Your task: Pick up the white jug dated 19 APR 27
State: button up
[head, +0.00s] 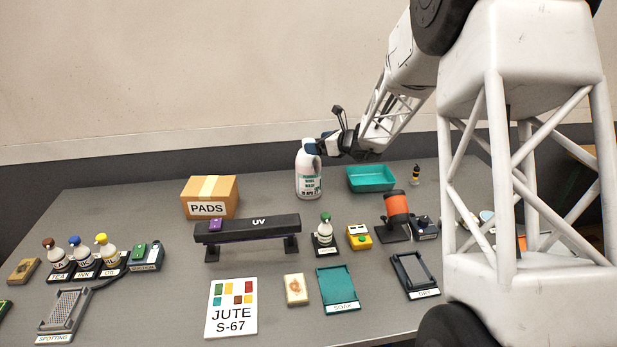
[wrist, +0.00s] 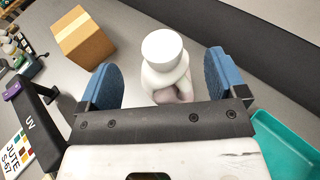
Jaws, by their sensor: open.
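The white jug (head: 308,178) stands upright at the back of the grey table, with a white cap and a printed label. The label's last line seems to read 19 APR, but its end is too small to make out. My gripper (head: 317,147) is at the jug's top, coming in from the right. In the wrist view the jug (wrist: 163,72) lies between the two blue fingers of my open gripper (wrist: 162,82), with gaps on both sides. The jug's lower part is hidden there by the gripper body.
A PADS carton (head: 209,198) stands left of the jug and a teal tray (head: 371,178) close on its right. A black UV bar (head: 247,226) stands in front. Bottles and small boxes fill the front. The wall (head: 200,80) is behind the table.

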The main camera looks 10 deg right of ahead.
aim_at(308, 141)
jog(key=shift+x, duration=2.35)
jog(key=shift+f, duration=0.1)
grip_shut()
